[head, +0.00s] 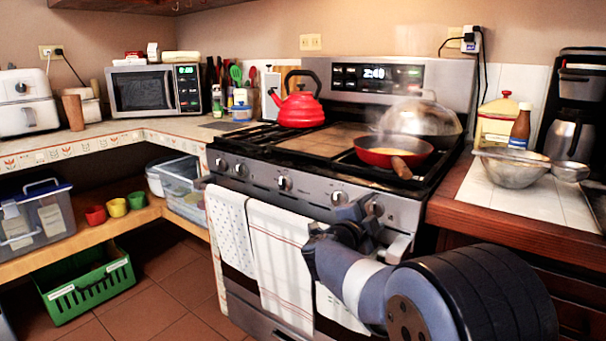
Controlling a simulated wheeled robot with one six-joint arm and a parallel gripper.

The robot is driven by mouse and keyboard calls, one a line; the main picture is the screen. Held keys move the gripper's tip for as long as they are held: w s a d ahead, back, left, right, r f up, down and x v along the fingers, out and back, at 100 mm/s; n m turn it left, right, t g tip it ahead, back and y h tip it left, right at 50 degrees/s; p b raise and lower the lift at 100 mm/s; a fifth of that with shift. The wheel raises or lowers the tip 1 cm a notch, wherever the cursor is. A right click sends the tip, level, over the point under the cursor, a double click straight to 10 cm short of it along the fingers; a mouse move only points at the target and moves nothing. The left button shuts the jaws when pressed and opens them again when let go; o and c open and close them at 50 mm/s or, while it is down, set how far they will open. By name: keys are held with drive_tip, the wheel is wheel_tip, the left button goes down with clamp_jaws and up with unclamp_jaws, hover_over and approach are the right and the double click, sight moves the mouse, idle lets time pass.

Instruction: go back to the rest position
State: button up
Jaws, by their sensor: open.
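My gripper (360,222) is in the head view, in front of the right end of the stove's control panel, below the red frying pan (393,151). It is open, and nothing shows between its jaws. My own arm reaches it from the lower right and hides part of the oven front. The fingertips are small and partly hidden by the wrist. The pan rests on the stove (288,183) at the right, with its wooden handle pointing to the front and something yellowish inside.
A glass lid (425,116) stands behind the pan, and a red kettle (297,108) sits at the back left burner. Towels (283,250) hang on the oven front. A metal bowl (510,172) stands on the right counter. A green crate (88,285) sits low at left; floor between is clear.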

drive_tip(key=n+p, duration=0.1)
drive_tip(key=n, duration=0.4)
drive_tip(key=shift+a+r+n+p, duration=0.1)
drive_tip(key=shift+r+n+p, duration=0.05)
drive_tip(key=shift+n+p, duration=0.2)
drive_tip(key=n, duration=0.4)
drive_tip(key=shift+w, duration=0.1)
drive_tip(key=shift+p, duration=0.3)
